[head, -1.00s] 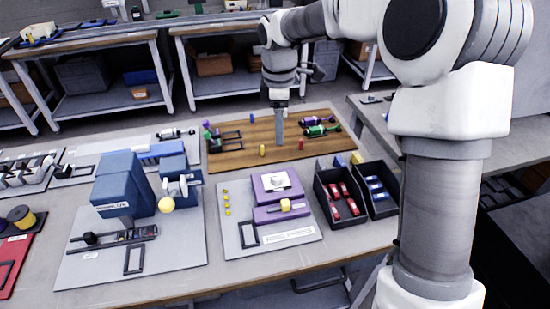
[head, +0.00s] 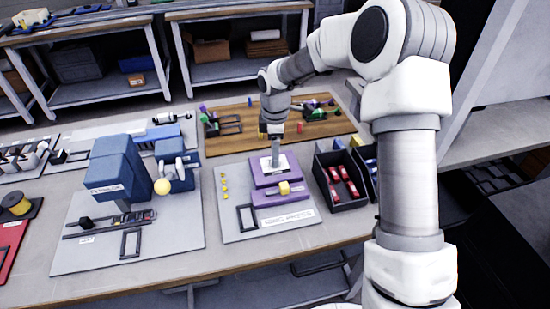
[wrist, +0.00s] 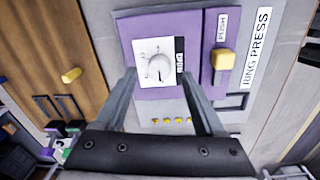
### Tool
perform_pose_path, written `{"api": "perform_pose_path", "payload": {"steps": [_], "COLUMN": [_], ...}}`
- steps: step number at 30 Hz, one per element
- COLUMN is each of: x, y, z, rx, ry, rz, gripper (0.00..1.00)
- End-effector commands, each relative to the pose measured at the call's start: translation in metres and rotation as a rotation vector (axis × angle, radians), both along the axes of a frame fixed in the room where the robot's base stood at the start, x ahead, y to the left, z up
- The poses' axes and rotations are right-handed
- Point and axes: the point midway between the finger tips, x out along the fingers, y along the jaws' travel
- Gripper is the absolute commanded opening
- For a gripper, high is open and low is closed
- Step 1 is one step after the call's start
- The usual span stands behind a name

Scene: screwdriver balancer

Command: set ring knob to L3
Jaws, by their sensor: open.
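The ring knob (wrist: 159,67) is a round white dial with a dark pointer mark. It sits on a white scale plate (wrist: 146,47) on the purple ring press (wrist: 190,20), in the wrist view. The scale lettering is too small to read. The press also shows in the head view (head: 265,199), with a yellow push handle (head: 284,188). My gripper (wrist: 165,85) is open and empty, its two fingers on either side of the knob in the picture. Contact with the knob cannot be told. In the head view, my gripper (head: 275,166) hangs over the press and hides the knob.
A blue machine (head: 121,176) with a yellow ball handle stands left of the press. A black bin with red parts (head: 340,188) stands close on the right. A wooden board (head: 230,147) with clamps lies behind. Small yellow pieces (head: 224,188) lie left of the press.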

Motion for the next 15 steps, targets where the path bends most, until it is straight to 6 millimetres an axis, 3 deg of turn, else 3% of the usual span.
{"api": "perform_pose_path", "payload": {"steps": [6, 15], "x": [0.001, 0.002], "y": [0.0, 0.0], "z": [-0.023, -0.026], "rx": [0.0, 0.0], "ry": [0.0, -0.001], "rz": [0.0, -0.001], "gripper": [0.71, 0.71]}}
